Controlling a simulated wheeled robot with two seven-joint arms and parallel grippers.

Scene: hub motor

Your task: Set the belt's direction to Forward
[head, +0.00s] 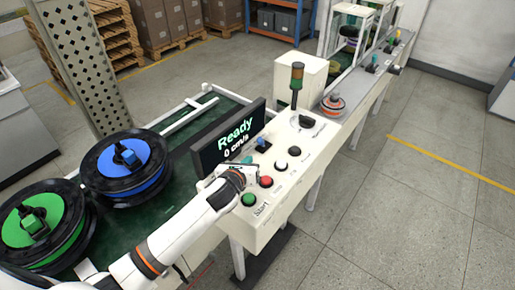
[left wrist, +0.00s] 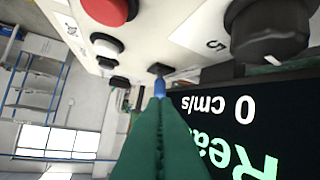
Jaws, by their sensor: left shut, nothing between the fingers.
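The control panel (head: 285,195) has a display (head: 229,138) reading "Ready" and "0 cm/s". A small blue lever switch (head: 261,143) stands on the panel beside the display. In the left wrist view the blue lever (left wrist: 160,87) rises from a black base, straight beyond my fingertips. My left gripper (head: 247,161) is shut and empty, with green fingers, low over the panel near the display. Its fingers (left wrist: 160,112) overlap the lever in the left wrist view; whether they touch it I cannot tell. The lever's direction label is not readable. My right gripper is not in view.
The panel also carries a green button (head: 249,199), a red button (head: 266,181), a white button (head: 281,165) and a black button (head: 294,151). A black knob (left wrist: 268,30) sits near the fingers. A signal lamp (head: 297,80) stands behind. Blue and green spools (head: 125,160) stand left.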

